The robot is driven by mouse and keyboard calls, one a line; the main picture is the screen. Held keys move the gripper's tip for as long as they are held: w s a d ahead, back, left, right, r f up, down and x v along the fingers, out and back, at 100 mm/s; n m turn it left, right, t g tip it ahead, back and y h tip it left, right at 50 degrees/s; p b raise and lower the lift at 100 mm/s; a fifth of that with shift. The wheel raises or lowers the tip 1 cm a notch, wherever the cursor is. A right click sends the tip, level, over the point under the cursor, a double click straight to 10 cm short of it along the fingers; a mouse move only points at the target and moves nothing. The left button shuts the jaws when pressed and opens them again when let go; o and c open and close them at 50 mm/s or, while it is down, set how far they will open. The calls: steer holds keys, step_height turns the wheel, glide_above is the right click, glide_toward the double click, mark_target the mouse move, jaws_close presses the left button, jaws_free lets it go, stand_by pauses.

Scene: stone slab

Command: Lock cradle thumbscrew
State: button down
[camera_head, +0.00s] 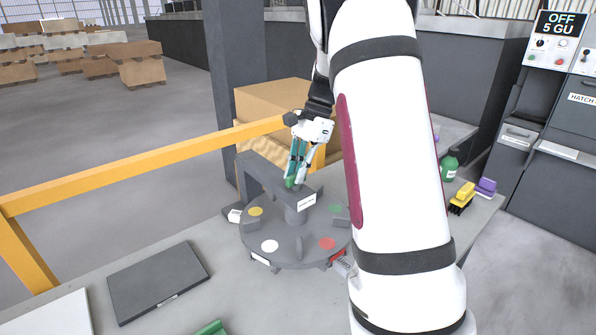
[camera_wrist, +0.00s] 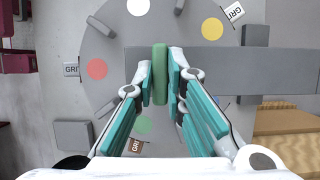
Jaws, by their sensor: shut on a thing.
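A green thumbscrew (camera_wrist: 160,72) shows in the wrist view as an upright bar on the grey cradle arm (camera_wrist: 222,59). My gripper (camera_wrist: 161,84) is closed around it, one teal-padded finger on each side. In the head view my gripper (camera_head: 296,178) points down onto the cradle arm (camera_head: 262,173), with a bit of the green thumbscrew (camera_head: 289,183) showing at the fingertips. The arm reaches over a round grey disc (camera_head: 290,253) with white, yellow, red and green spots. The thumbscrew's base is hidden.
A flat dark grey plate (camera_head: 158,281) lies at the left of the slab. A yellow rail (camera_head: 130,169) runs behind. A cardboard box (camera_head: 270,98) stands at the back. A green bottle (camera_head: 449,168) and a yellow item (camera_head: 462,198) are at the right. Small labelled tags surround the disc.

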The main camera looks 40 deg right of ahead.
steer(key=c, duration=1.6)
jaws_free()
steer(key=shift+c, duration=0.2)
steer(key=shift+r, duration=0.1)
steer(key=v, duration=1.1)
steer(key=shift+d+r, duration=0.25)
steer(key=shift+r, duration=0.1)
